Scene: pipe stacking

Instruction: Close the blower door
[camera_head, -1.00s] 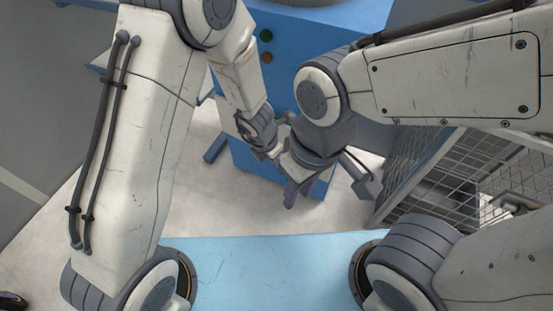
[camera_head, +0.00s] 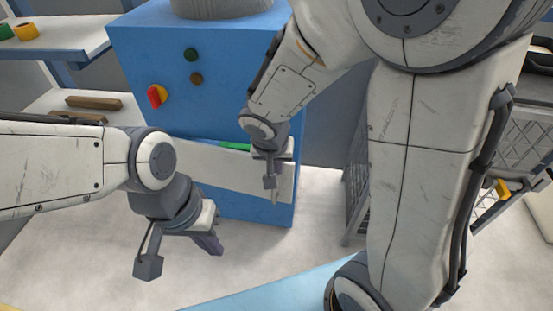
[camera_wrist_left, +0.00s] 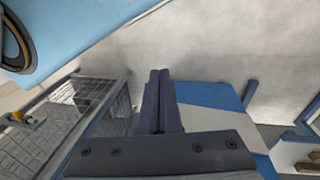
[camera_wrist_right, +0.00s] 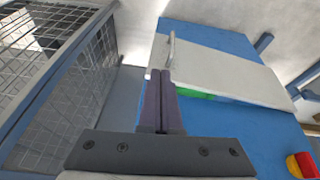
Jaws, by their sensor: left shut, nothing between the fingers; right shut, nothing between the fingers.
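The blower is a blue box (camera_head: 200,70) in the middle of the head view. Its white door (camera_head: 200,160) is on the lower front, with a green strip (camera_head: 235,146) showing along its upper edge. In the right wrist view the door (camera_wrist_right: 230,72) has a metal handle (camera_wrist_right: 170,48) and looks partly open. My right gripper (camera_head: 271,190) is shut and empty in front of the door's right end; contact is unclear. Its fingertips (camera_wrist_right: 160,74) point toward the door's edge. My left gripper (camera_head: 214,246) is shut and empty, low in front of the blower.
A wire-mesh cage (camera_head: 358,185) stands right of the blower. Shelves (camera_head: 55,42) with tape rolls and brown blocks stand at the left. A red and yellow knob (camera_head: 157,96) is on the blower's front. Light floor (camera_head: 290,250) is clear ahead.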

